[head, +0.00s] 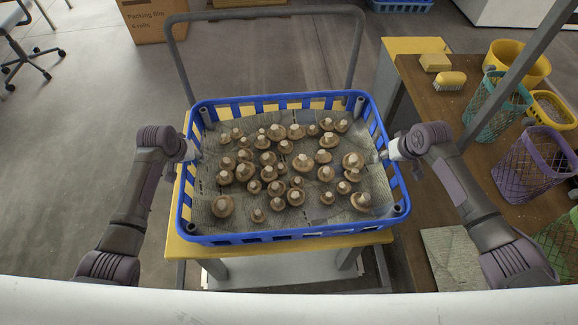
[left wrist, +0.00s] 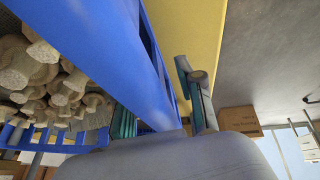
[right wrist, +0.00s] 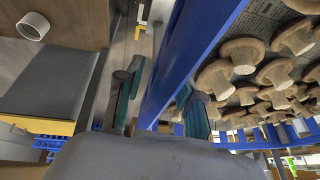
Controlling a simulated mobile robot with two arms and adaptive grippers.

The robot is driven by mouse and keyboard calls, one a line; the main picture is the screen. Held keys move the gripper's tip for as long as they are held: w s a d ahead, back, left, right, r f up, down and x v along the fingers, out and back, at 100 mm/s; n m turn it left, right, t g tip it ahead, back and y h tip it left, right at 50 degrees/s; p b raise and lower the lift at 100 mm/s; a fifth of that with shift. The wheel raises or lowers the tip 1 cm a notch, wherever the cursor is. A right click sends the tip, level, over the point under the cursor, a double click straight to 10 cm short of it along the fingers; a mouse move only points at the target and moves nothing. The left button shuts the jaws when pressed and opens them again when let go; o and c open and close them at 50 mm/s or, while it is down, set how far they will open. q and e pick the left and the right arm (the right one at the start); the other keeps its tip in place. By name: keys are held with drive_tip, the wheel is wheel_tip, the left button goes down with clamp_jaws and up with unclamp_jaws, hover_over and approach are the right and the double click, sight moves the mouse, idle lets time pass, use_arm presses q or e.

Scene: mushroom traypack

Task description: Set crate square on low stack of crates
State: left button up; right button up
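A blue crate (head: 285,238) full of brown mushrooms on grey liner sits over a yellow-topped trolley (head: 185,247). Its underside is hidden, and I cannot pick out a low stack of crates. My left gripper (head: 193,150) is at the crate's left end wall. In the left wrist view its fingers (left wrist: 162,105) straddle the blue wall, with some gap outside. My right gripper (head: 385,153) is at the right end wall. In the right wrist view its fingers (right wrist: 160,105) straddle that wall, with a visible gap on the outer side. Both look open around the wall.
A brown bench (head: 435,115) on the right bears a brush (head: 450,81), a yellow basket (head: 520,62), a teal basket (head: 497,110) and a purple basket (head: 535,165). The trolley's grey handle (head: 265,13) rises behind the crate.

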use_arm(q)
clamp_jaws()
use_arm(e)
clamp_jaws()
use_arm(q)
drive_tip(key=shift+w+r, duration=0.15)
drive_tip(key=shift+r, duration=0.1)
use_arm(e)
drive_tip(key=shift+w+r, duration=0.1)
drive_tip(key=shift+r, duration=0.1)
